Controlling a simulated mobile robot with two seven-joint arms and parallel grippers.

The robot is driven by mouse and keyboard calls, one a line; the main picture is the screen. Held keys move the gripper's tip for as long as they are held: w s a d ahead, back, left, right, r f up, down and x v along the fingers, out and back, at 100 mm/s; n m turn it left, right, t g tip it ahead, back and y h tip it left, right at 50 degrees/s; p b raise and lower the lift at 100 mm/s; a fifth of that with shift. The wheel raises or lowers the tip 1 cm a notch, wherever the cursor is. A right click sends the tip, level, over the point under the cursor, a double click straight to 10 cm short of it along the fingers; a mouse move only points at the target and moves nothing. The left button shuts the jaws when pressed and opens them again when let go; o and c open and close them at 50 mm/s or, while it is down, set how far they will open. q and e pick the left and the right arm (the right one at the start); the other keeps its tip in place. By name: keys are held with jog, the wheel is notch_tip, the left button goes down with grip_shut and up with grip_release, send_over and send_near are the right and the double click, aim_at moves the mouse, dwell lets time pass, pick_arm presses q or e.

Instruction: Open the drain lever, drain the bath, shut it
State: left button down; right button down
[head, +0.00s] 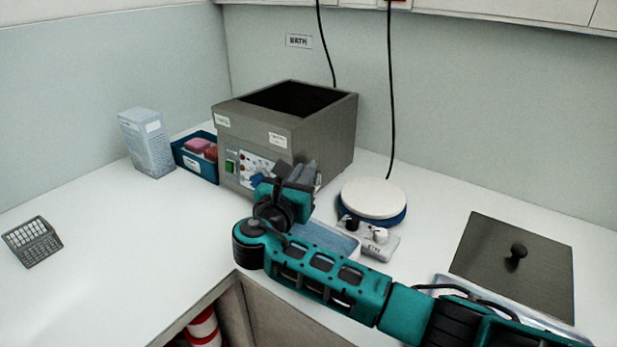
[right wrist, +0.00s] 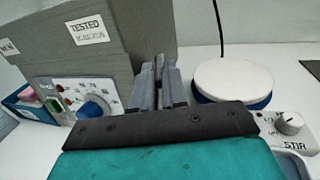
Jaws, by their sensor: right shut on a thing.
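The bath (head: 325,140) is a grey metal box with an open, dark top, standing at the back of the white counter. Its side also fills the upper left of the right wrist view (right wrist: 115,60). My right gripper (head: 302,172) is at the bath's lower front, near the right corner. In the right wrist view its grey fingers (right wrist: 160,85) are close together, right of the bath's blue dial (right wrist: 92,108). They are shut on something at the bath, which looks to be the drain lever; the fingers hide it. My left gripper is not in view.
A white-topped round plate (head: 373,198) and a stirrer control box (head: 370,237) stand right of my gripper. A blue bin (head: 186,160) and carton (head: 146,143) stand left. A knobbed lid (head: 490,250) lies right.

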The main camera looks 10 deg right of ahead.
jog(key=shift+w+a+r+m+g+h, duration=0.15)
jog(key=shift+a+m+g+h, duration=0.05)
jog(key=shift+m+g+h, duration=0.2)
jog(key=shift+w+a+r+m+g+h, duration=0.2)
jog(key=shift+m+h, duration=0.1)
jog(key=shift+h, duration=0.2)
jog(key=c, duration=1.2)
grip_release()
jog(key=shift+s+d, duration=0.1)
jog(key=shift+o, duration=0.2)
jog(key=shift+f, duration=0.25)
jog(key=shift+s, duration=0.1)
